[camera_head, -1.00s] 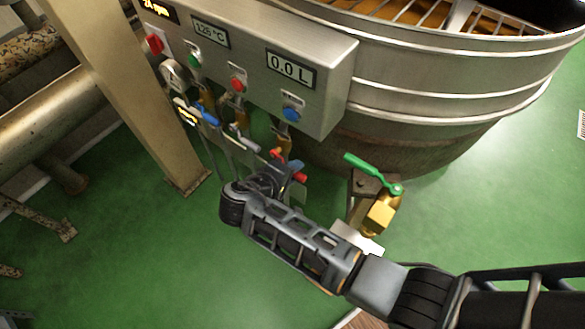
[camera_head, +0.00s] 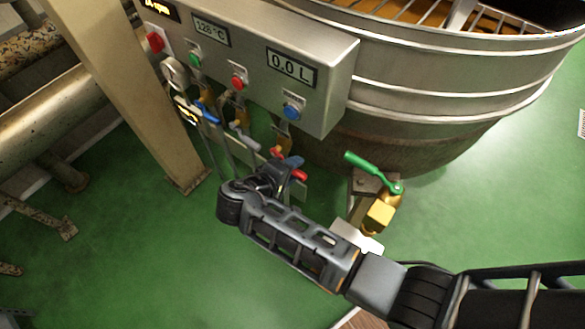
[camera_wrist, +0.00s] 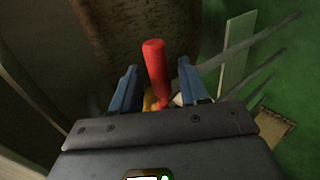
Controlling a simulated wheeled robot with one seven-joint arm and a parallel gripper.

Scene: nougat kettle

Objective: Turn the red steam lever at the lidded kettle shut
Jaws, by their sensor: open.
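The red lever (camera_wrist: 155,62) stands between my two blue fingers in the wrist view, apart from both as far as I can see. In the head view its red handle (camera_head: 299,174) shows just beside my gripper (camera_head: 288,164). My gripper (camera_wrist: 157,88) is open, with one finger on each side of the lever. Brass (camera_wrist: 150,103) shows at the lever's base, mostly hidden by my gripper. The steel kettle (camera_head: 430,100) rises behind, with a wire grating at its top.
A control box (camera_head: 325,105) with displays and buttons overhangs my gripper. A blue lever (camera_head: 207,113) and a grey lever (camera_head: 245,141) are to the left. A green-handled brass valve (camera_head: 380,212) is close on the right. A beige post (camera_head: 120,80) stands left. Green floor is clear below.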

